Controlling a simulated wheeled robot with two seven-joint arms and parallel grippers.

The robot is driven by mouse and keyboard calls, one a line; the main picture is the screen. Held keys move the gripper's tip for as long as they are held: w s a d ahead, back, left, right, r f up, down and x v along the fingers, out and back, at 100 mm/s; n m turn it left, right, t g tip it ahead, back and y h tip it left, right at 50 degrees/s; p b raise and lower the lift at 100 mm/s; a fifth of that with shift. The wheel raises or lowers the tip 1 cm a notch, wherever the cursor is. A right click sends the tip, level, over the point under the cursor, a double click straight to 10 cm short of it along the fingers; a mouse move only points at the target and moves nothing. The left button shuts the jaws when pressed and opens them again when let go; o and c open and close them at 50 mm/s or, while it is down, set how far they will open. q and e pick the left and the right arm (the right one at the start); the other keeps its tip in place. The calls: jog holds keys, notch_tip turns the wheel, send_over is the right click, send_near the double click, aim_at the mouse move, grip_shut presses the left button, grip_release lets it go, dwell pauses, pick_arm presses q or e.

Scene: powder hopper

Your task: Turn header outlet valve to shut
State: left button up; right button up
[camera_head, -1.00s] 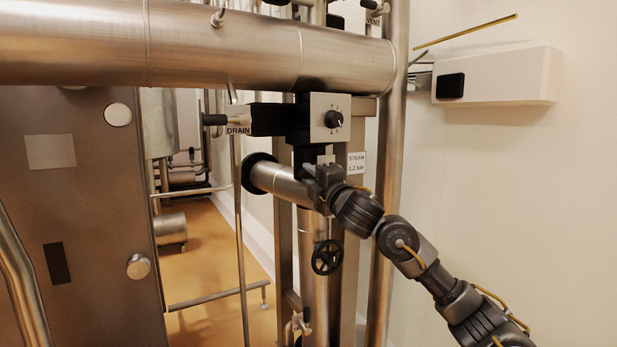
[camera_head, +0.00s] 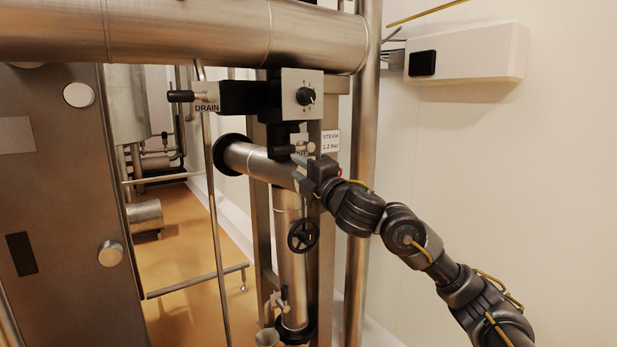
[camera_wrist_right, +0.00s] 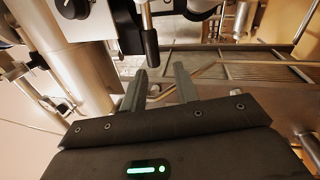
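My right gripper (camera_head: 300,168) is in front of the pipework, just below the black valve body with the dial box (camera_head: 302,95). In the right wrist view its two fingers (camera_wrist_right: 160,88) are apart with nothing between them. A lever with a black grip (camera_wrist_right: 151,46) is just beyond the fingertips, apart from them. A small metal fitting and a partly hidden label (camera_head: 302,146) sit just above the gripper. No label fully readable here says header outlet, so I cannot tell for certain which valve it is. My left gripper is not in view.
A black-gripped lever (camera_head: 181,96) marked DRAIN is left of the dial box. A black handwheel (camera_head: 303,236) is below. A large horizontal pipe (camera_head: 185,35) crosses above. Open space lies before the right wall.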

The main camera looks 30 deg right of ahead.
jog(key=v, duration=0.4)
jog(key=shift+a+r, duration=0.1)
jog(key=shift+r, duration=0.05)
jog(key=shift+r, duration=0.1)
dwell(0.4)
